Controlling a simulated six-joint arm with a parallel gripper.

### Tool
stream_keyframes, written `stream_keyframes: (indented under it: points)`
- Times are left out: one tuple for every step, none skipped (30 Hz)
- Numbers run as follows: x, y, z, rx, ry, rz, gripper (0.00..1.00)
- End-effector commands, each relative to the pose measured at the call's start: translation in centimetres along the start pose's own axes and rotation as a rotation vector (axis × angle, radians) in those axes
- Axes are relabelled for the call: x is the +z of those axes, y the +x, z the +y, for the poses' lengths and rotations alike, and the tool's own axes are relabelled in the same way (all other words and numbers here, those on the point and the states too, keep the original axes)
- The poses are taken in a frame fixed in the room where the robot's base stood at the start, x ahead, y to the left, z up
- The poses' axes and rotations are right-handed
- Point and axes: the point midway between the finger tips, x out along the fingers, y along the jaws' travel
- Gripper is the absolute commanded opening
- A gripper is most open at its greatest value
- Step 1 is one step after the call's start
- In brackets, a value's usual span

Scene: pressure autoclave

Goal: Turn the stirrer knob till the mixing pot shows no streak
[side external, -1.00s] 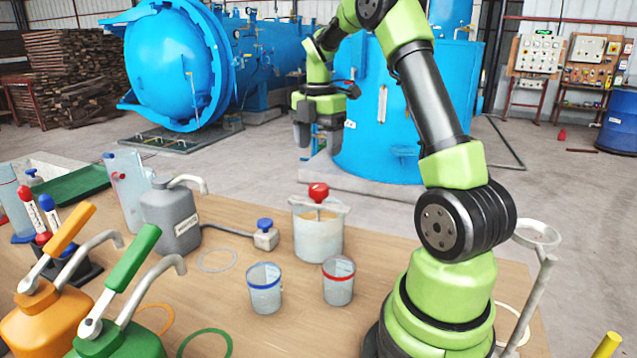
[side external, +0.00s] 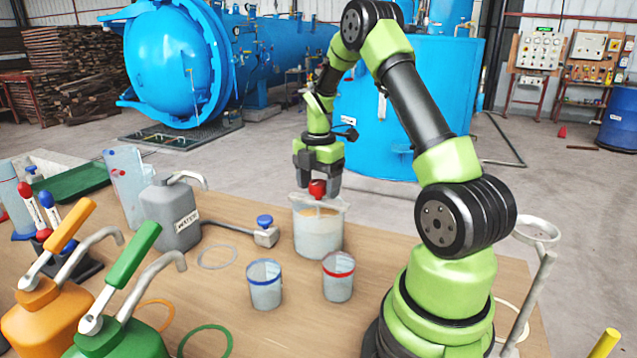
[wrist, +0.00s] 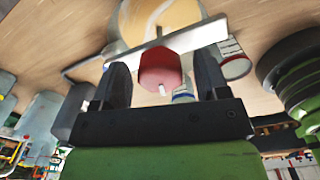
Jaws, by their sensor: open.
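The red stirrer knob (side external: 317,188) sits on top of the mixing pot (side external: 318,234), on a pale crossbar (side external: 330,203) over its rim. My gripper (side external: 318,185) points down at the knob from above. In the wrist view the open fingers (wrist: 160,85) stand on either side of the red knob (wrist: 160,68), with a gap on each side. The pot's wall is whitish, with a tan band near its top in the side view. The wrist view shows a tan and pale patch inside the pot (wrist: 150,18); the crossbar hides part of it.
A blue-rimmed cup (side external: 264,287) and a red-rimmed cup (side external: 338,277) stand in front of the pot. A blue-knobbed valve (side external: 265,232) and a grey water can (side external: 172,215) stand to its left. Orange (side external: 45,322) and green (side external: 118,335) pump cans fill the front left.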

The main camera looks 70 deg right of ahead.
Motion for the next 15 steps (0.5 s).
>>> stream_keyframes:
  points:
    - [0.0,-0.02,0.0,0.0,0.0,0.0,0.68]
    - [0.0,-0.02,0.0,0.0,0.0,0.0,0.61]
    - [0.01,-0.03,0.0,0.0,0.0,0.0,0.52]
    - [0.01,-0.03,0.0,0.0,0.0,0.0,0.45]
    - [0.01,-0.04,0.01,0.0,0.0,0.0,0.38]
    - [0.01,-0.04,0.01,0.0,0.0,0.0,0.29]
    - [0.01,-0.04,0.01,0.0,0.0,0.0,0.22]
    - [0.01,-0.05,0.01,0.0,0.0,0.0,0.19]
    - [0.01,-0.05,0.01,0.0,0.0,0.0,0.19]
    - [0.01,-0.05,0.01,0.0,0.0,0.0,0.19]
    - [0.01,-0.06,0.01,0.0,0.001,0.0,0.19]
    - [0.01,-0.06,0.01,0.0,0.002,0.0,0.19]
    - [0.01,-0.06,0.01,0.0,0.005,0.0,0.19]
    - [0.01,-0.06,0.01,0.0,0.009,0.0,0.19]
    - [0.01,-0.07,0.01,0.0,0.015,-0.001,0.19]
